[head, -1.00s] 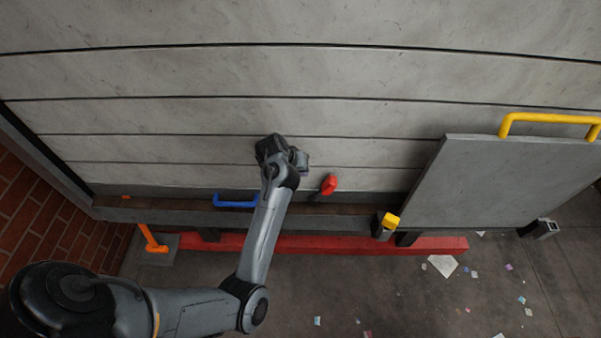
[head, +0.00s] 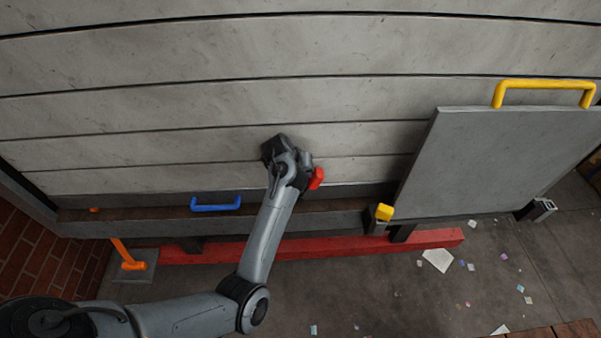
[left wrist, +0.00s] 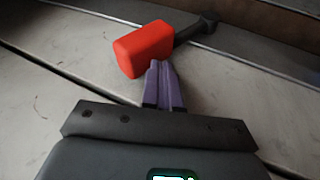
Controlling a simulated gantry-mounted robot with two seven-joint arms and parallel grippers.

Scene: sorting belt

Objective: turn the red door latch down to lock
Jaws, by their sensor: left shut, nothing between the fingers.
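The red door latch (head: 316,178) is on the lower part of the grey slatted panel in the head view, just right of my left gripper, which partly hides it. In the left wrist view its red block (left wrist: 145,48) sits on a dark stem (left wrist: 190,35) that runs up and right to a round dark end. My left gripper (head: 302,180) is shut and empty. Its purple fingertips (left wrist: 160,64) are right at the near edge of the red block; I cannot tell whether they touch it. My right gripper is in neither view.
A blue handle (head: 216,207) is left of my arm. A yellow block (head: 384,212) stands right of the latch, beside a raised grey panel (head: 490,160) with a yellow handle (head: 545,84). An orange lever (head: 126,255) is at lower left. A red beam (head: 320,245) runs below.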

